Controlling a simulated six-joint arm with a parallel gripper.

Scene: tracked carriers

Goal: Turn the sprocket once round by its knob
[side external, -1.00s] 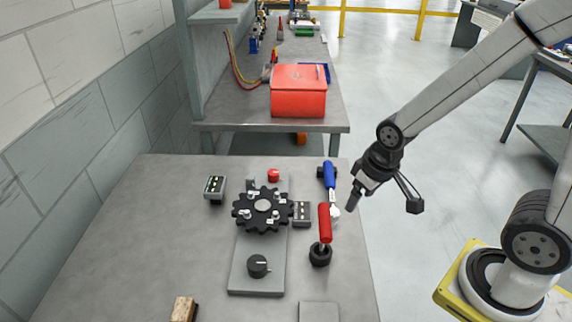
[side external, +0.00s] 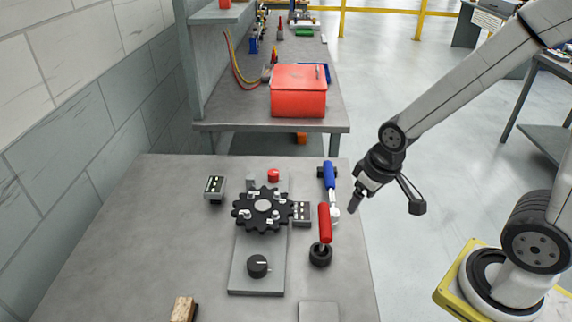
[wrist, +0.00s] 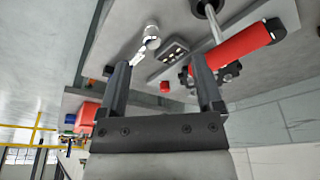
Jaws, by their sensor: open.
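The black toothed sprocket (side external: 248,222) lies on a grey plate (side external: 252,285), with a pale round hub and small light marks on its face. A black dial knob (side external: 258,266) with a white line sits on the plate below it. I cannot tell a separate knob on the sprocket. My gripper (side external: 354,203) is open and empty, right of the sprocket by the bench edge and apart from it. In the wrist view, its spread fingers (wrist: 159,62) have nothing between them that they touch. The sprocket (wrist: 231,73) is there mostly hidden behind a red handle.
A red-handled lever (side external: 325,223) on a black base and a blue-handled tool (side external: 329,175) stand between my gripper and the sprocket. Small grey boxes (side external: 302,222) (side external: 215,187) flank the sprocket. A red button (side external: 273,175) is behind it.

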